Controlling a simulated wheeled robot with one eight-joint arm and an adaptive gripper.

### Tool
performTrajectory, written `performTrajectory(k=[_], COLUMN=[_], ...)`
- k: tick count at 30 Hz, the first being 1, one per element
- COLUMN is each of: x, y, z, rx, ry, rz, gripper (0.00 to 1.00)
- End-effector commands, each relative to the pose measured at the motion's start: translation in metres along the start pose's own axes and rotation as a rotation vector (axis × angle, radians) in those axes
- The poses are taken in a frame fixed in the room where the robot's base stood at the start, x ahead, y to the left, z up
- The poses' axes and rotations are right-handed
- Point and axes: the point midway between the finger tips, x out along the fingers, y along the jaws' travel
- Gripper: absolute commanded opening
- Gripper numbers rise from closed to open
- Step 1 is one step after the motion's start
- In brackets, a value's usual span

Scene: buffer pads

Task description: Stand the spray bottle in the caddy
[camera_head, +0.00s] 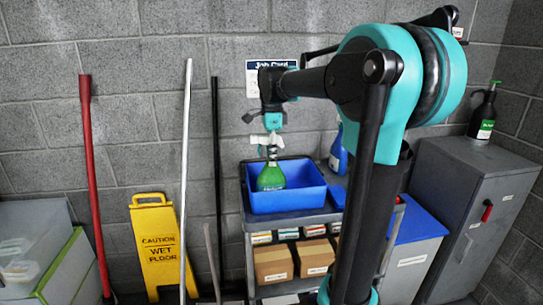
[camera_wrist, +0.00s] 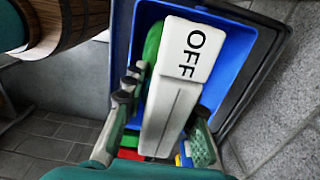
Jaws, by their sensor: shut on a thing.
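The spray bottle (camera_head: 271,177) has a green body and a white spray head, and it is upright. My gripper (camera_head: 271,142) is shut on its white head from above. In the wrist view the white head, marked OFF (camera_wrist: 187,50), lies between the two fingers of my gripper (camera_wrist: 163,128). Part of the green body (camera_wrist: 153,42) shows beside it. The blue caddy (camera_head: 300,205) is an open bin on top of a grey cart. The bottle's lower part is over or inside the caddy; I cannot tell whether its base touches the floor. The caddy's blue wall (camera_wrist: 237,50) surrounds it in the wrist view.
A blue bottle (camera_head: 338,150) stands behind the caddy, partly hidden by my arm. Boxes (camera_head: 273,263) fill the cart's lower shelf. A yellow wet floor sign (camera_head: 160,245) and several poles lean left. A grey cabinet (camera_head: 460,180) at right bears a dark pump bottle (camera_head: 484,113).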

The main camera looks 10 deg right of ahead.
Motion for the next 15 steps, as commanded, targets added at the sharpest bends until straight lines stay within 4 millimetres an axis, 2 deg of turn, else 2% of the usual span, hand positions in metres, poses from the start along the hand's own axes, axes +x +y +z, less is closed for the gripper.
performTrajectory(k=[8, 9, 14, 15], x=[0.0011, 0.0021, 0.0018, 0.0017], y=[-0.0003, -0.0006, -0.0004, -0.0004], z=[0.0000, 0.0001, 0.0001, 0.0001], rx=[0.000, 0.000, 0.000, 0.000], ry=[0.000, 0.000, 0.000, 0.000], rz=[0.000, 0.000, 0.000, 0.000], gripper=[0.00, 0.28, 0.48, 0.48])
